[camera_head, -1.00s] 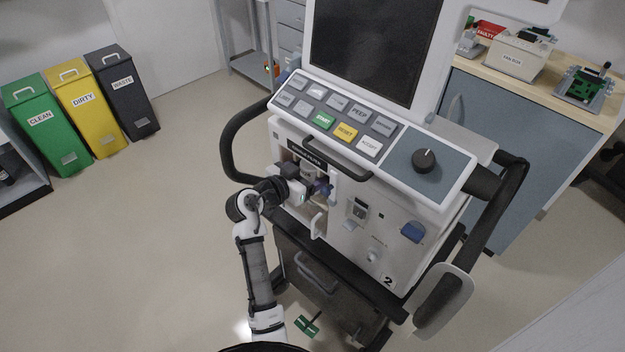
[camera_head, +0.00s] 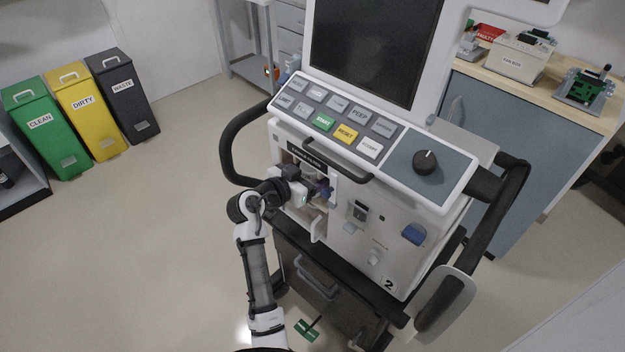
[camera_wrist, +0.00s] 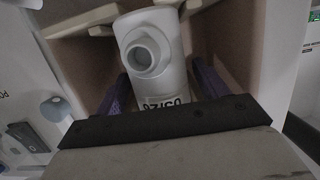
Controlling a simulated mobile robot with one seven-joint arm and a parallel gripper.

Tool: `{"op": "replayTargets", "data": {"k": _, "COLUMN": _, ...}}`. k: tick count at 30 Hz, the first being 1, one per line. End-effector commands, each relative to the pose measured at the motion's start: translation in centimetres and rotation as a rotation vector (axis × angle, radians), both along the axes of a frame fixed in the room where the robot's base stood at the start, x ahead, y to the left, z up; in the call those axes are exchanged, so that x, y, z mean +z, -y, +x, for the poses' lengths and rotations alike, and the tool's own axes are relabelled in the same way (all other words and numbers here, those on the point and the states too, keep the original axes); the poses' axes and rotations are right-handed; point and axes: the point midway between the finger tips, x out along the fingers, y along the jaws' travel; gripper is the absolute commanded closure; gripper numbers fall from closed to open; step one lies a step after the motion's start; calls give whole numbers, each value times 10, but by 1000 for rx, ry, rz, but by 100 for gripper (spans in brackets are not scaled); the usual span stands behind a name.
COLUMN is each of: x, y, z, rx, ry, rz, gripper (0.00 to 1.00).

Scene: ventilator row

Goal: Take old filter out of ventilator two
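Ventilator two (camera_head: 375,240), with a "2" on its lower front, stands in front of me. The small compartment at its upper left front, under a dark label strip, is open. The old filter, a white cylinder (camera_wrist: 160,88) with a round port and dark printed marks, stands inside it in the wrist view. My gripper (camera_head: 318,188) reaches into the compartment. Its purple fingers (camera_wrist: 161,82) lie on either side of the filter, with a narrow gap seeming to show at each side. In the head view my gripper hides the filter.
Green CLEAN (camera_head: 45,135), yellow DIRTY (camera_head: 88,120) and dark WASTE (camera_head: 125,95) bins stand at the left, with clear floor before them. A bench (camera_head: 540,95) with a labelled box (camera_head: 515,62) is at the right. The compartment walls (camera_wrist: 245,45) are close around my fingers.

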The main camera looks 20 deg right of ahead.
Motion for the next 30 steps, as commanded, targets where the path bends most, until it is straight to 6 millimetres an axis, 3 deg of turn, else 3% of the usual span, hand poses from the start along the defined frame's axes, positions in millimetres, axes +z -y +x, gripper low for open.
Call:
{"op": "replayTargets", "data": {"k": 1, "x": 0, "y": 0, "z": 0, "rx": 0, "ry": 0, "rz": 0, "gripper": 35}}
{"op": "replayTargets", "data": {"k": 9, "x": 1, "y": 0, "z": 0, "rx": 0, "ry": 1, "rz": -1, "gripper": 69}}
{"op": "replayTargets", "data": {"k": 30, "x": 15, "y": 0, "z": 1, "rx": 1, "ry": 6, "rz": -6, "gripper": 69}}
